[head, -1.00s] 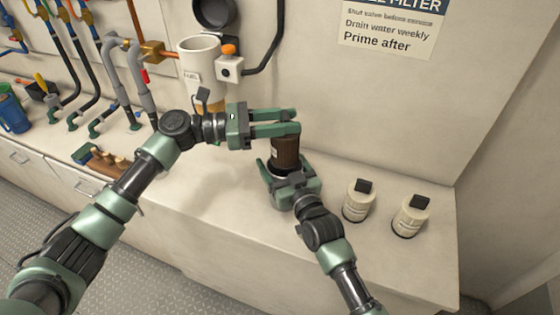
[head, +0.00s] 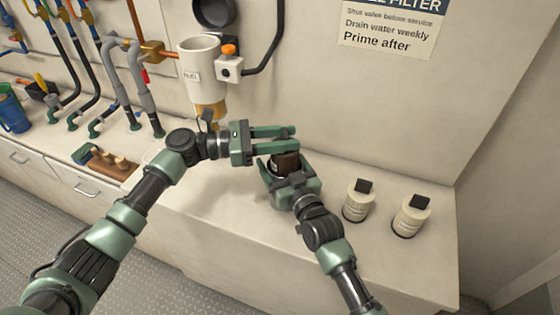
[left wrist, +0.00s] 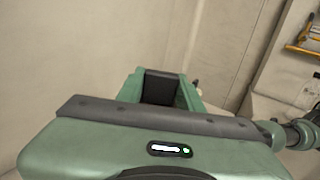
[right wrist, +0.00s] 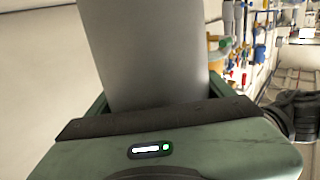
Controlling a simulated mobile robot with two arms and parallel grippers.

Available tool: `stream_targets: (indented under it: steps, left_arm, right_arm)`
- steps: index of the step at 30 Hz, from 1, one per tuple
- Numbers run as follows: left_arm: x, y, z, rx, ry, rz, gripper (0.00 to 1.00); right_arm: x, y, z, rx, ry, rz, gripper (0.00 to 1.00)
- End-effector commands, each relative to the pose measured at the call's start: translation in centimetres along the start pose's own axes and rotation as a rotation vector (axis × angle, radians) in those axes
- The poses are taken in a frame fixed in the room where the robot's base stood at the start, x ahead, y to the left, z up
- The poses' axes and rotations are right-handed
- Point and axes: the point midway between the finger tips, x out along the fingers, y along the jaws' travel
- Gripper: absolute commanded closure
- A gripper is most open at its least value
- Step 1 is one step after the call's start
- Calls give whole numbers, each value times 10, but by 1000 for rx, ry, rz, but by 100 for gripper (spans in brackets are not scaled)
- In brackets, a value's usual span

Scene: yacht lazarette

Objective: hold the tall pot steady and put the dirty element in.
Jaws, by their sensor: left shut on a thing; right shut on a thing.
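The dirty element (head: 286,161) is a dark brown cylinder; it also shows as a dark block between the fingers in the left wrist view (left wrist: 160,87). My left gripper (head: 287,132) is shut on its top. My right gripper (head: 286,173) is shut on the tall pot, a smooth grey cylinder filling its jaws in the right wrist view (right wrist: 145,55). In the head view the pot is mostly hidden by my right gripper and the element. The element's lower part is hidden at the pot's mouth; how deep it sits I cannot tell.
Two cream canisters with black tops, one nearer (head: 358,200) and one further right (head: 411,215), stand on the bench (head: 230,205). A cream filter housing (head: 201,62) with an amber bowl is on the wall behind.

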Motion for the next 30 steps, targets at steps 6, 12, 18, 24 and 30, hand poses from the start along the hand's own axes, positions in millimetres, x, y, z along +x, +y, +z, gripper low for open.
stream_targets:
  steps: [6,12,18,24,30]
  left_arm:
    - [0,0,-5,0,-2,-1,100]
    - [0,0,-5,0,-2,-1,100]
    - [0,0,-5,0,-2,-1,38]
    - [0,0,-6,-1,1,-1,38]
    - [-15,0,-7,-2,1,2,38]
  right_arm:
    - [0,0,1,0,-3,0,66]
    - [0,0,1,0,-3,0,66]
    - [0,0,1,0,-3,0,66]
    - [0,0,1,0,-3,0,66]
    - [0,0,1,0,-3,0,66]
